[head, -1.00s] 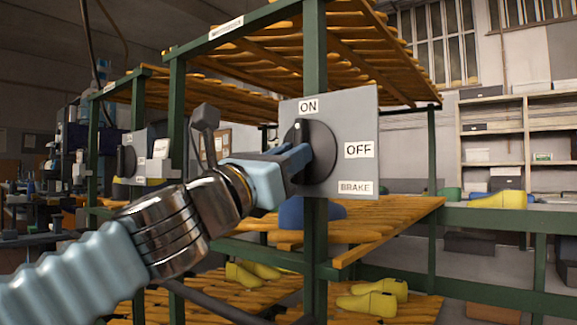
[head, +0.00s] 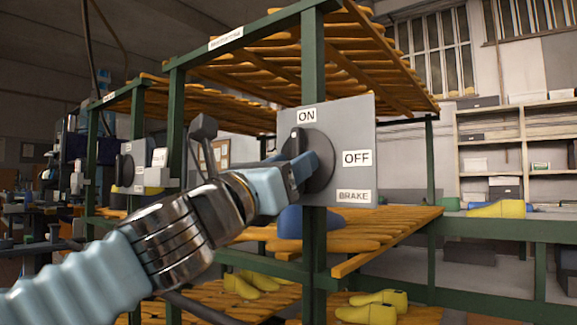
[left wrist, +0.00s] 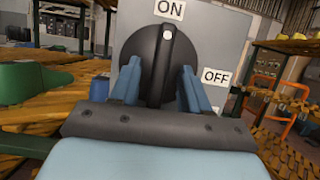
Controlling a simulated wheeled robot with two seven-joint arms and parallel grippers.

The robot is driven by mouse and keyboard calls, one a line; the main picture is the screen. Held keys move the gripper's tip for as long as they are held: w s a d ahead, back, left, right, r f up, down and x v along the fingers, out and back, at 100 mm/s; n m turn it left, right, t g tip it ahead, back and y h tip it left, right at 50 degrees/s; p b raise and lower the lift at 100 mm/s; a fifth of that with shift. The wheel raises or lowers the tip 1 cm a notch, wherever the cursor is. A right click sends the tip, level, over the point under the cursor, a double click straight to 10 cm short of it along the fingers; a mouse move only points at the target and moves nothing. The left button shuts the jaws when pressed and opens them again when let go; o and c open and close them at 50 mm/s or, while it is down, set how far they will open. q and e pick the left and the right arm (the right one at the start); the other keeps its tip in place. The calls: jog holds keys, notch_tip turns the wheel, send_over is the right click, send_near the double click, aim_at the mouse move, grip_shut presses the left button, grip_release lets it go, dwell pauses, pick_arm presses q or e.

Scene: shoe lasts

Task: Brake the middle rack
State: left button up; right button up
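The brake panel (head: 350,125) is a grey plate on a green post, marked ON at the top, OFF at the right and BRAKE below. Its round black knob (head: 320,178) has a raised ridge with a white dot, which points up at ON. The knob also shows in the left wrist view (left wrist: 166,65). My left gripper (head: 305,168) is at the knob. In the left wrist view its blue fingers (left wrist: 159,82) stand on either side of the ridge, with a gap visible at each side. My right gripper is not in view.
A second grey panel with a black knob (head: 124,167) is on the rack at the left. Slatted orange shelves hold yellow lasts (head: 375,305) and a blue last (head: 300,222). Green rack posts stand around the panel. A pale shelf unit (head: 525,150) stands at the back right.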

pick_arm(q)
jog(key=shift+s, duration=0.1)
jog(key=b+v, duration=0.2)
jog(key=v, duration=1.1)
jog(key=shift+s+a+f, duration=0.15)
jog(key=shift+s, duration=0.1)
